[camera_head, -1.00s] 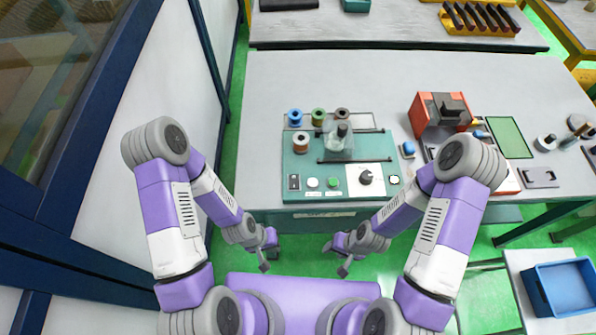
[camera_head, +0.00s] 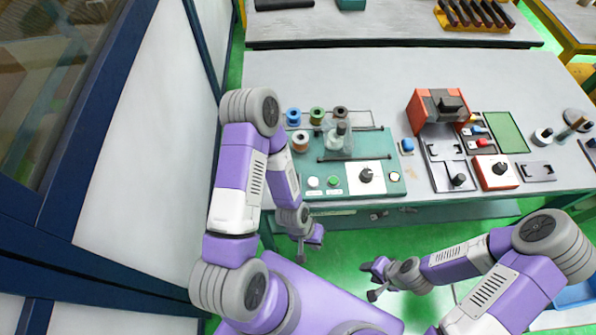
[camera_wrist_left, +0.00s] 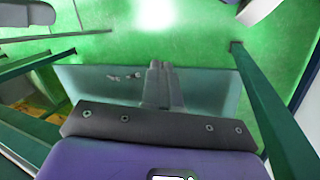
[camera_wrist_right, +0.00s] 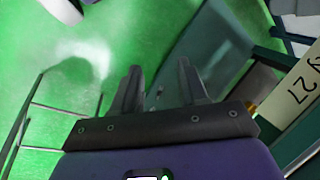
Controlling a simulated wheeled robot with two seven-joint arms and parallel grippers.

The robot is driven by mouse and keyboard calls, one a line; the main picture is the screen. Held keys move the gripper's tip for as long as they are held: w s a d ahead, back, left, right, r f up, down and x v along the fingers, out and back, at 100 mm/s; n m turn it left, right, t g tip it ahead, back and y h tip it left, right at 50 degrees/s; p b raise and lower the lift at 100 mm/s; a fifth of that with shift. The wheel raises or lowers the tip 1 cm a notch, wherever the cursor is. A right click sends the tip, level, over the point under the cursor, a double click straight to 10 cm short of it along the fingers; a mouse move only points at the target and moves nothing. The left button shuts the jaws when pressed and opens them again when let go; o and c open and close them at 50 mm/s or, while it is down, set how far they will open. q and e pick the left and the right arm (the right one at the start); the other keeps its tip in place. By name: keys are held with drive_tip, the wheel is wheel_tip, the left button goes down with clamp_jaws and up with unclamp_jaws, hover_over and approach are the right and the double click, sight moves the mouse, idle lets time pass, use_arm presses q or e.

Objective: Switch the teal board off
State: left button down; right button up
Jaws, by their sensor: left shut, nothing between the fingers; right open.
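The teal board (camera_head: 318,168) lies on the grey table near its front edge. Its front strip shows a white button (camera_head: 313,182), a green button (camera_head: 333,182), and a dark knob (camera_head: 366,175) on a white plate. The board's left front corner, where a dark switch showed earlier, is hidden behind my left arm. My left gripper (camera_head: 301,256) is shut and empty, below the table's front edge; its closed fingers show in the left wrist view (camera_wrist_left: 161,85). My right gripper (camera_head: 368,280) is open and empty, low in front of the table; its parted fingers show in the right wrist view (camera_wrist_right: 158,85).
The table's back area is clear.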

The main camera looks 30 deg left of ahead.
drive_tip(key=shift+o, duration=1.2)
drive_tip(key=shift+r, duration=0.15)
drive_tip(key=shift+o, duration=0.8)
wheel_tip(320, 180, up, 8)
drive_tip(key=p, duration=0.7)
drive_tip(key=shift+f+p, duration=0.25)
drive_tip(key=shift+p, duration=0.15)
use_arm(q)
drive_tip(key=w+a+r+n+y+p, duration=0.1)
drive_tip(key=w+a+r+n+p, duration=0.1)
drive_tip(key=r+n, duration=0.5)
drive_tip(key=w+a+r+n+y+p, duration=0.2)
drive_tip(key=a+r+n, duration=0.4)
drive_tip(key=r, duration=0.8)
drive_tip(key=w+a+r+n+y+p, duration=0.2)
drive_tip(key=w+a+r+n+p, duration=0.2)
drive_tip(key=r+n, duration=0.4)
wheel_tip(320, 180, up, 3)
drive_tip(key=shift+w+a+f+n+t, duration=0.2)
drive_tip(key=shift+w+n+t, duration=0.2)
use_arm(e)
wheel_tip(320, 180, up, 8)
